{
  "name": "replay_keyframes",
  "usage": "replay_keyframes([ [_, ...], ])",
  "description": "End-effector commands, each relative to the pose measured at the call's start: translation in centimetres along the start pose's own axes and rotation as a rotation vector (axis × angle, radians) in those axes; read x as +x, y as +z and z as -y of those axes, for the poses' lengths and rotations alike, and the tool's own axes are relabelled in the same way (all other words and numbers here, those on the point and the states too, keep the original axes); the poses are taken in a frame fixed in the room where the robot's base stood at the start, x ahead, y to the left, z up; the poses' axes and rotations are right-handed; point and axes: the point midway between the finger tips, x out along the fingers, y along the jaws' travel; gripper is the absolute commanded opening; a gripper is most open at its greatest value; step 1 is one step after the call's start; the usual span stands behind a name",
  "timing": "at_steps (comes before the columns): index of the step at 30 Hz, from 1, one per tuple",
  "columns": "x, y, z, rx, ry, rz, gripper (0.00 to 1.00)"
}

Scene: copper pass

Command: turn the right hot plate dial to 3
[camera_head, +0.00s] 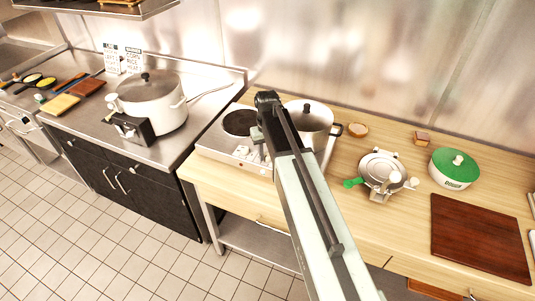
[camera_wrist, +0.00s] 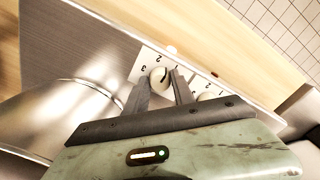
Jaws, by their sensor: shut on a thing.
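The hot plate (camera_head: 226,150) stands on the wooden counter, with a bare burner (camera_head: 240,122) on its left and a metal pot (camera_head: 310,118) on its right side. In the wrist view, the right dial (camera_wrist: 158,73) is a round cream knob with a dark pointer mark. Numbers, including a 2 and a 3, are printed on the white panel (camera_wrist: 146,58) beside it. My gripper (camera_wrist: 160,80) is shut on this dial, one finger on each side. In the head view my arm hides the gripped dial.
The pot (camera_wrist: 60,115) rises close to my gripper in the wrist view.

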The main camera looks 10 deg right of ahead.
Motion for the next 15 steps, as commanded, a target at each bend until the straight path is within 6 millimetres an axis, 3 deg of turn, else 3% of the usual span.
replay_keyframes([
  [15,0.05,0.30,0.01,-0.487,-0.003,0.008,0.00],
])
